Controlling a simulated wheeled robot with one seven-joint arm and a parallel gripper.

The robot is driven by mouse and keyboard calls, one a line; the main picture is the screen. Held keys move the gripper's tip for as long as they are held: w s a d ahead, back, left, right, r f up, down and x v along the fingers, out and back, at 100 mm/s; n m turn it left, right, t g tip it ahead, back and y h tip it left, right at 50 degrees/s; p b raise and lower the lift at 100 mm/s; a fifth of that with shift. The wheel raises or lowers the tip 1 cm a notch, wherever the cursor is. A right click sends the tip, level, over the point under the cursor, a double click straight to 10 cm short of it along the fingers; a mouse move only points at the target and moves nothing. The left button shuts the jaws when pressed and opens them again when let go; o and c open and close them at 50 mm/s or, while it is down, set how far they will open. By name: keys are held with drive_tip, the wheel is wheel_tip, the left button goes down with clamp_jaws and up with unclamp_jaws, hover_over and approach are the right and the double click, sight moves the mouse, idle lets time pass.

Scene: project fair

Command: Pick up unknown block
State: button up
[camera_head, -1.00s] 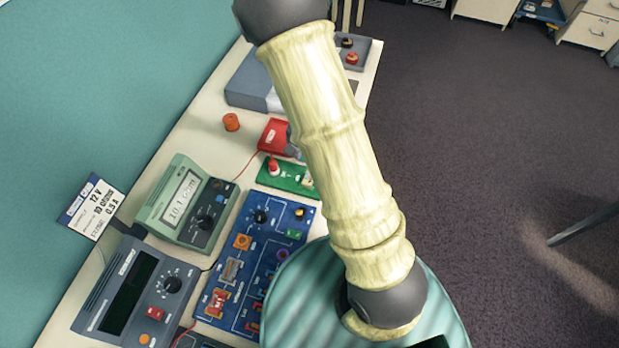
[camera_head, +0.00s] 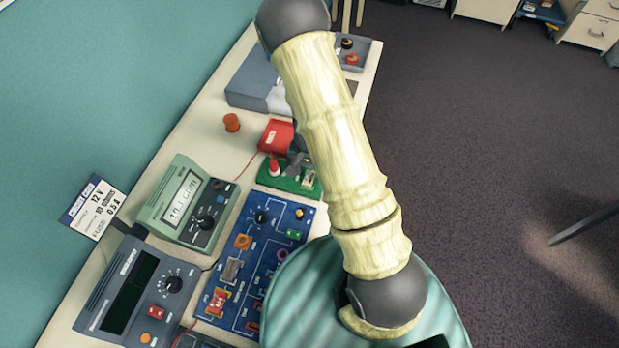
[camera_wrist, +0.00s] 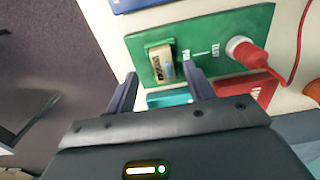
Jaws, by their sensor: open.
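The unknown block looks like a small beige block with a dark label (camera_wrist: 161,66), seated in a green holder on a green board (camera_wrist: 205,26). In the head view, the block (camera_head: 308,179) sits at the right end of the green board (camera_head: 284,181). My gripper (camera_wrist: 159,76) is open and empty, with its two dark fingers pointing toward the board. In the head view, my arm hides most of the gripper.
A red plug (camera_head: 274,167) with a red cable stands on the board's other end. A red box (camera_head: 276,135) lies just behind the board. A blue circuit board (camera_head: 262,250) is in front, and a green meter (camera_head: 186,203) stands left.

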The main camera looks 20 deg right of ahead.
sight(308, 179)
drive_tip(key=shift+w+a+f, duration=0.1)
drive_tip(key=shift+w+f, duration=0.1)
drive_tip(key=shift+f, duration=1.65)
clamp_jaws()
drive_tip(key=shift+r, duration=0.15)
wheel_tip(308, 179, up, 10)
